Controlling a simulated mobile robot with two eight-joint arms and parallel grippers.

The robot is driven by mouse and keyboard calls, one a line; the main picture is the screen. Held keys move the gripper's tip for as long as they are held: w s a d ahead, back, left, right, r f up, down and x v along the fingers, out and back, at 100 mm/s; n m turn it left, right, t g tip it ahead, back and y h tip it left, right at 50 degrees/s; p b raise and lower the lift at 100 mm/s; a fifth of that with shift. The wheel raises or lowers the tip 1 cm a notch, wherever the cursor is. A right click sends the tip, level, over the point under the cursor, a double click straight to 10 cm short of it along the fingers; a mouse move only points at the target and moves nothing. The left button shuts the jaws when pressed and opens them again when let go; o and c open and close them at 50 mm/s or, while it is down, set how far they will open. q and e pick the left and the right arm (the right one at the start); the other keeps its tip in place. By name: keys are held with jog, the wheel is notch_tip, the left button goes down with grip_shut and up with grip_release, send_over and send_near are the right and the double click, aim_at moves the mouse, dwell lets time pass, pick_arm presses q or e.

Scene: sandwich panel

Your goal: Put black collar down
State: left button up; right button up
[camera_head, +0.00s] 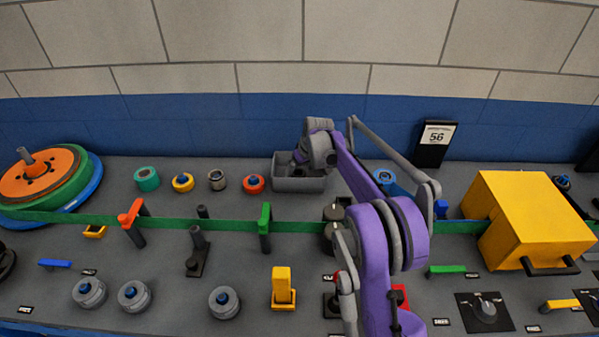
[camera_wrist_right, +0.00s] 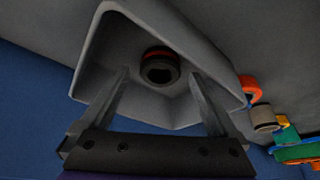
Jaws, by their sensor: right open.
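The black collar (camera_wrist_right: 160,66), a short dark ring with a red-orange band and an open bore, lies inside a grey bin (camera_wrist_right: 100,48) in the right wrist view. The bin also shows at the back of the panel in the head view (camera_head: 300,185); I cannot make out the collar there. My right gripper (camera_head: 299,158) reaches into the bin from above. In the wrist view my right gripper (camera_wrist_right: 159,73) is open, one finger on each side of the collar, with gaps between them and it. My left gripper is not in view.
A red ring (camera_head: 253,183), a grey ring (camera_head: 217,179) and a yellow ring (camera_head: 183,182) stand left of the bin. A green belt (camera_head: 330,225) crosses the panel in front. A yellow box (camera_head: 530,220) stands at right. A wall is close behind.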

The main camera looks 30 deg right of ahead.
jog(key=v, duration=1)
jog(key=shift+s+r, duration=0.25)
jog(key=shift+r, duration=0.05)
dwell(0.9)
